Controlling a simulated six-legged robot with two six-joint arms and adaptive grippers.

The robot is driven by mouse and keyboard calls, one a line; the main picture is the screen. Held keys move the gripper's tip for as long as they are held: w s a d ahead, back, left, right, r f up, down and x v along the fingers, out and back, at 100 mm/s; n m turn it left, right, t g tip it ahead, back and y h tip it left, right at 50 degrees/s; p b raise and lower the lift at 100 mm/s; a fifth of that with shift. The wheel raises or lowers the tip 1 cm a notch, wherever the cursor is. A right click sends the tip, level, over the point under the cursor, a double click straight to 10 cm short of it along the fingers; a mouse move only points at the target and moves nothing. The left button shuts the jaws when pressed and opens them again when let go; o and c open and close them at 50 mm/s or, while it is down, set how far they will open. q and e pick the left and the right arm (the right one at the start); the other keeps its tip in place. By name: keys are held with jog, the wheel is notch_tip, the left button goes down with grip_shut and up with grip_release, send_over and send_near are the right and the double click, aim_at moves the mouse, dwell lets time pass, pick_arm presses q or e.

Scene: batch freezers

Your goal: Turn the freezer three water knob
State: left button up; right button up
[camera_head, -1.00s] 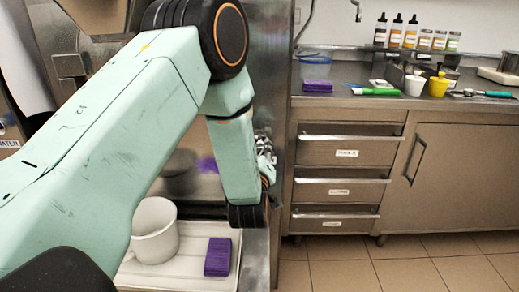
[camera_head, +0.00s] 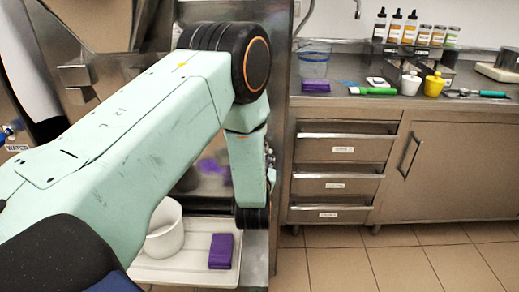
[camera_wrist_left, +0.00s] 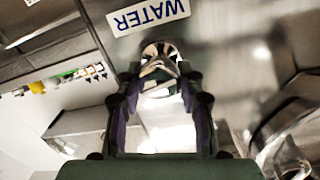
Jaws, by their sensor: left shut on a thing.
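In the left wrist view, my left gripper (camera_wrist_left: 160,72) is shut on a metal water knob (camera_wrist_left: 158,49), which sits between the fingertips on a steel panel. A white label reading WATER (camera_wrist_left: 148,15) is fixed on the panel beside the knob and appears upside down. In the head view my left arm crosses from the left toward the steel freezer side (camera_head: 283,75). The fingers and the held knob are hidden there by the arm. Another WATER label (camera_head: 17,147) with a small blue-tipped knob (camera_head: 8,132) shows at the far left edge. My right gripper is not in view.
A white pot (camera_head: 165,238) and a purple sponge (camera_head: 221,251) are on a pale tray (camera_head: 190,270) below my arm. A steel counter with drawers (camera_head: 345,150) stands at right, with bottles, cups and tools on top. The tiled floor before it is clear.

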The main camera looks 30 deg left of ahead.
pick_arm(q)
jog(key=shift+m+p, duration=0.6)
jog(key=shift+m, duration=0.5)
jog(key=o, duration=1.2)
jog(key=v, duration=1.2)
